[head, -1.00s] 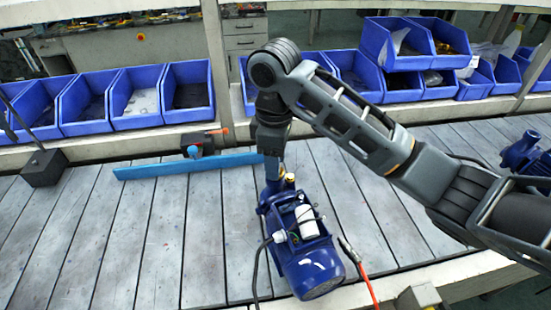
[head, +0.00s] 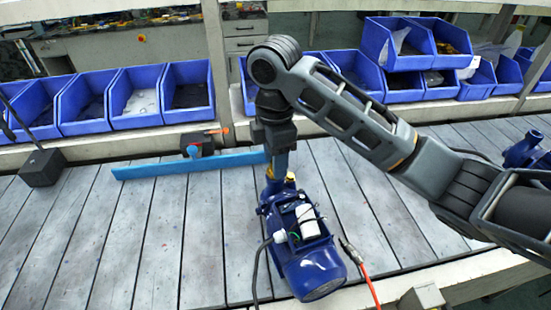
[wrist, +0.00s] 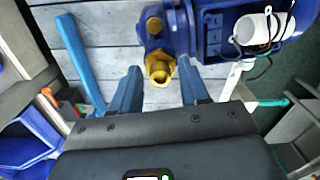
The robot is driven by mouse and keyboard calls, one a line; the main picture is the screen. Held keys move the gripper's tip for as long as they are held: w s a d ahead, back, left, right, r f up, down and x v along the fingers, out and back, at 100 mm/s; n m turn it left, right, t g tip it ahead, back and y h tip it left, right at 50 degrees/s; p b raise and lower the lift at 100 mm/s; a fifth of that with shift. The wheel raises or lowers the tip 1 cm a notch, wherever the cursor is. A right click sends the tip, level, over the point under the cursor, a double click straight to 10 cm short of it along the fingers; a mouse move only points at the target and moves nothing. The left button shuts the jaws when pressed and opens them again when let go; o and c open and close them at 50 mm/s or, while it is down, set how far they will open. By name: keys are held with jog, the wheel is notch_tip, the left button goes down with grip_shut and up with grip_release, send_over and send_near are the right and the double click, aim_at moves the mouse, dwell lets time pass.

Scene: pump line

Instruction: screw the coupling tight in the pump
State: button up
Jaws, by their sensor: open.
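The blue pump (head: 302,245) lies on the slatted bench, with a white cylinder on its side. The brass coupling (wrist: 160,68) sits at the pump's end in the wrist view, its open end toward me. Another brass part (wrist: 153,25) shows just beyond it on the pump. My gripper (wrist: 159,72) is open, with one blue finger on each side of the coupling in the picture. I see gaps between fingers and coupling; the depth between them is hard to tell. In the head view my gripper (head: 281,170) points down over the pump's far end and partly hides the brass parts.
A blue bar (head: 190,165) lies on the bench left of my gripper. Blue bins (head: 135,98) line the back. A red hose (head: 362,272) runs beside the pump, and another blue pump (head: 524,152) stands far right.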

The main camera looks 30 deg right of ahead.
jog(key=shift+n+b, duration=0.45)
jog(key=shift+n, duration=1.25)
jog(key=shift+f+n+b, duration=0.1)
jog(key=shift+n+b, duration=0.45)
jog(key=shift+n, duration=1.15)
jog(key=shift+c, duration=0.4)
